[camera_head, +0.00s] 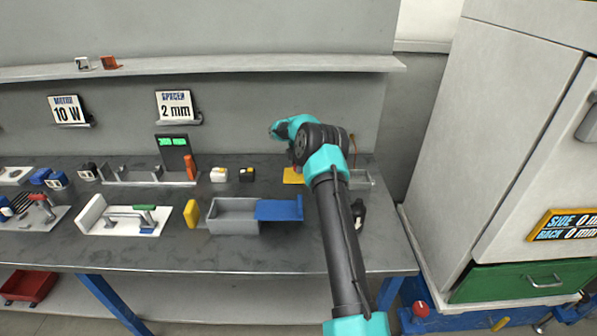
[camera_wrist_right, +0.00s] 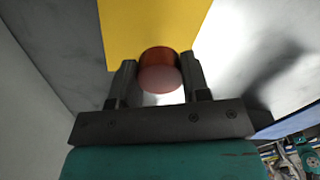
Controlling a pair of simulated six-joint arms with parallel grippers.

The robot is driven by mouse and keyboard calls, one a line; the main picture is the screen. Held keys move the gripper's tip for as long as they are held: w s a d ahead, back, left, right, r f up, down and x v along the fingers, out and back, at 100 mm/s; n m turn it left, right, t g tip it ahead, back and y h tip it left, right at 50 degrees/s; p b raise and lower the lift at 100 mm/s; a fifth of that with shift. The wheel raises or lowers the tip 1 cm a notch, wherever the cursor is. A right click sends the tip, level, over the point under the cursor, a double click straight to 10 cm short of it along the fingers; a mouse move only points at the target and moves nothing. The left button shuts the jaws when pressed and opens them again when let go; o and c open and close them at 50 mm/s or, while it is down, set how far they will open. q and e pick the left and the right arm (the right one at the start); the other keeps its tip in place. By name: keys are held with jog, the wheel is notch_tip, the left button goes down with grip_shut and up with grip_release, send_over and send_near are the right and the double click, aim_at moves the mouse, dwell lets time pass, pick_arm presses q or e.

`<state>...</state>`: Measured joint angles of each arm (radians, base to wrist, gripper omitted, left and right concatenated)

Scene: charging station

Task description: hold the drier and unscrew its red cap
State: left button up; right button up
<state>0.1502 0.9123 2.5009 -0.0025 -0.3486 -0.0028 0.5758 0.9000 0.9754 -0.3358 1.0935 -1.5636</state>
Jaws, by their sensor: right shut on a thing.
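A round red cap (camera_wrist_right: 158,72) with a paler pinkish face sits between the two dark fingers of my right gripper (camera_wrist_right: 157,78) in the right wrist view. The gripper is shut on it. The cap is seen end-on, in front of a yellow pad (camera_wrist_right: 150,22). I cannot make out a drier body with it. In the head view my right arm reaches to the back right of the bench, over the yellow pad (camera_head: 292,176). Its wrist largely hides the fingers and the cap there. My left gripper is not in view.
A grey tray with a blue lid (camera_head: 279,210) stands left of my right forearm. A small black object (camera_head: 358,212) lies just right of it. White and black blocks (camera_head: 246,174), a yellow block (camera_head: 191,214) and a white fixture (camera_head: 95,213) stand further left. A shelf (camera_head: 200,68) runs behind.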

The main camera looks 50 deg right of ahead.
jog(key=shift+w+d, duration=0.35)
jog(key=shift+d, duration=0.1)
jog(key=shift+w+f, duration=0.1)
jog(key=shift+f, duration=1.7)
jog(key=shift+f, duration=0.2)
jog(key=o, duration=1)
jog(key=shift+r, duration=0.15)
notch_tip(320, 180, up, 12)
jog(key=shift+r, duration=0.1)
